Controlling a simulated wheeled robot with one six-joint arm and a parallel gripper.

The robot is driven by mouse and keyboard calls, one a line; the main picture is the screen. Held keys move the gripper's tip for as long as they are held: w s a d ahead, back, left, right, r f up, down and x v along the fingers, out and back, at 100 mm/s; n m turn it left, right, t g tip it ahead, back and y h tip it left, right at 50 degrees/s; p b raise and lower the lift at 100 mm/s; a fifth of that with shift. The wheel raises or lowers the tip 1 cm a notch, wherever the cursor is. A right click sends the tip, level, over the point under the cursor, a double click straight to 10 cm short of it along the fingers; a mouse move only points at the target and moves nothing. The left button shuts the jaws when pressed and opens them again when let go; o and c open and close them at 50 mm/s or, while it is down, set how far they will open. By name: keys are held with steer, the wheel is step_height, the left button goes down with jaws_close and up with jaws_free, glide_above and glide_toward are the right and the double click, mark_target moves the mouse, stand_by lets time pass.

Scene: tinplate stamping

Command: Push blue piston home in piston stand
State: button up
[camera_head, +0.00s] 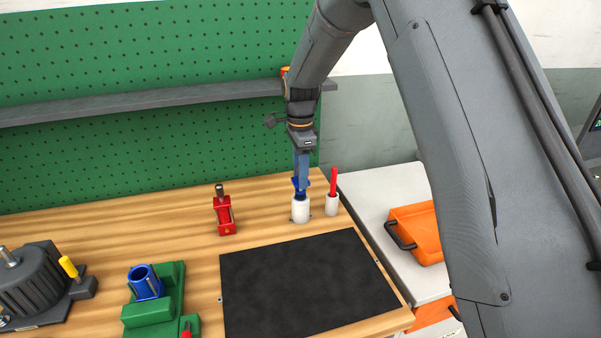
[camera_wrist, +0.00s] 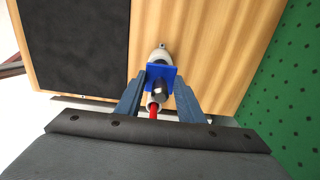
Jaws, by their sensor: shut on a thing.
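The blue piston (camera_head: 300,193) stands upright in the white piston stand (camera_head: 300,212) near the back right of the wooden bench. Its lower end is hidden inside the stand, so I cannot tell how deep it sits. My gripper (camera_head: 301,182) points down from above and is shut on the piston's upper part. In the wrist view the square blue plate of the piston (camera_wrist: 161,72) and a grey knob show between the fingers of my gripper (camera_wrist: 161,88). The white stand (camera_wrist: 159,54) shows just beyond the plate.
A second white holder (camera_head: 332,205) with a red rod (camera_head: 334,180) stands close on the right. A red fixture (camera_head: 225,214) is to the left. A black mat (camera_head: 310,285) lies in front. A green block with a blue cylinder (camera_head: 145,282) is front left. A grey shelf (camera_head: 150,100) crosses the pegboard.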

steer(key=shift+f, duration=0.15)
steer(key=o, duration=1.4)
steer(key=shift+c, duration=0.2)
steer(key=shift+r+b, duration=1.35)
steer(key=shift+r, duration=2.6)
